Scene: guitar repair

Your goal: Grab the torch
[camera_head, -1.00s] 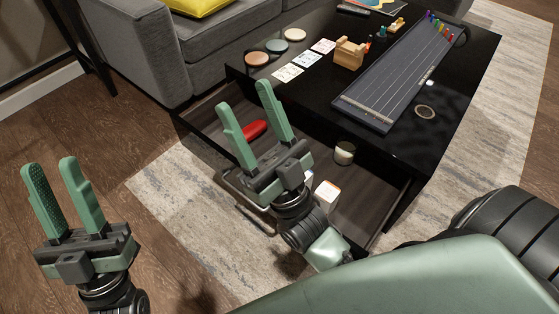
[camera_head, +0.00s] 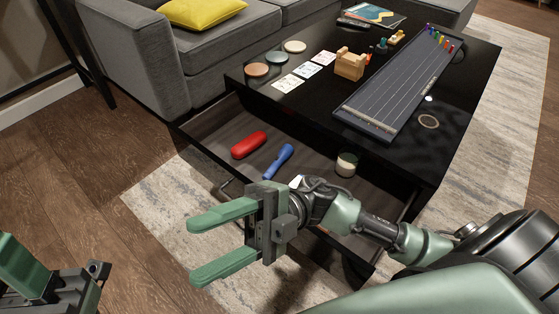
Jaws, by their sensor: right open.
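A blue torch (camera_head: 279,160) lies in the open drawer (camera_head: 213,136) of the black table, between a red case-like object (camera_head: 248,145) and a small round jar (camera_head: 347,164). My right gripper (camera_head: 193,250) is open and empty. Its green fingers point left, in front of the drawer in the picture, below and left of the torch and apart from it. My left gripper (camera_head: 22,270) is cut off at the lower left corner. One green finger shows, and its opening cannot be made out.
The grey sofa (camera_head: 155,55) stands behind on the left. Floor at the left is clear.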

